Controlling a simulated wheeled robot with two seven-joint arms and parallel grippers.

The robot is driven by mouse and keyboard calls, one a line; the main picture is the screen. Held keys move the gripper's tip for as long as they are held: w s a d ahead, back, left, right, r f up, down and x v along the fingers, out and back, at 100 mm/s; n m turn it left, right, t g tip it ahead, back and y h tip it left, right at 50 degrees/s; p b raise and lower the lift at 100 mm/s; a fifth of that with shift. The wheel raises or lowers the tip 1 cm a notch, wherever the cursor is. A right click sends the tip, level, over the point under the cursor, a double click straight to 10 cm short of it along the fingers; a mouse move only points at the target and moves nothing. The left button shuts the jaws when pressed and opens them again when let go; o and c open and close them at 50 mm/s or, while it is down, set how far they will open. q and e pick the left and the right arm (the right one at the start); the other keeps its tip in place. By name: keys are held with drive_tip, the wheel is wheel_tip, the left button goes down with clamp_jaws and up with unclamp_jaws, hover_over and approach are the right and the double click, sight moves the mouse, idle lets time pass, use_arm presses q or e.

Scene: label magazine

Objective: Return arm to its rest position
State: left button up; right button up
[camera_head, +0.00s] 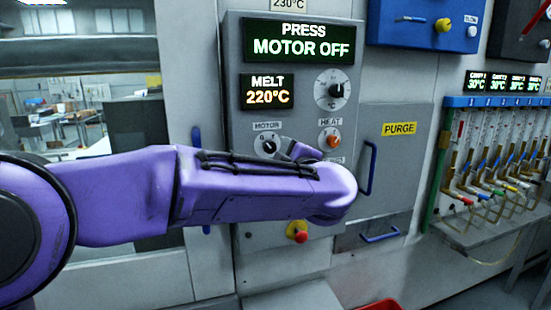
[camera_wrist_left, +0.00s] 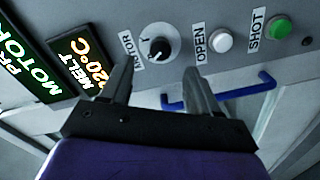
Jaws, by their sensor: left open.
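My left arm (camera_head: 250,188), purple, reaches in from the left across the front of the control panel (camera_head: 240,60). In the wrist view my left gripper (camera_wrist_left: 160,85) is open, with nothing between its two grey fingers. The black motor knob (camera_wrist_left: 158,48) lies just beyond the fingertips in that view, and I see no contact. The knob also shows in the head view (camera_head: 268,146), just above my arm. In the head view the gripper is mostly hidden behind my wrist. The panel display (camera_head: 304,40) reads "PRESS MOTOR OFF". My right gripper is in neither view.
A white OPEN button (camera_wrist_left: 220,40) and a green SHOT button (camera_wrist_left: 278,28) sit beside the knob. A red and yellow stop button (camera_head: 297,231) is below my arm. A blue door handle (camera_head: 370,168) stands out right of the panel. Several flow tubes (camera_head: 490,150) hang at far right.

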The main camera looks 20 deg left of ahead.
use_arm(q)
drive_tip(key=v, duration=0.3)
drive_tip(key=s+a+f+m+g+h, duration=0.1)
drive_tip(key=a+f+m+h, duration=0.15)
drive_tip(key=f, duration=0.95)
drive_tip(key=s+a+f+m+h, duration=0.2)
drive_tip(key=f+m, duration=0.2)
drive_tip(key=f, duration=0.9)
drive_tip(key=s+a+f+m+g+h, duration=0.1)
drive_tip(key=a+f+m+h, duration=0.15)
drive_tip(key=f, duration=0.95)
drive_tip(key=s+a+f+m+g, duration=0.1)
drive_tip(key=s+a+f+g, duration=0.2)
drive_tip(key=s+f, duration=0.5)
drive_tip(key=s+a+f+m+g, duration=0.1)
drive_tip(key=s+a+f+g, duration=0.2)
drive_tip(key=s+f, duration=0.5)
drive_tip(key=s+a+f+m+g, duration=0.1)
drive_tip(key=s+a+f+g, duration=0.2)
drive_tip(key=s+f, duration=0.5)
drive_tip(key=s, duration=1)
drive_tip(key=shift+a+m, duration=0.15)
drive_tip(key=shift+m, duration=0.25)
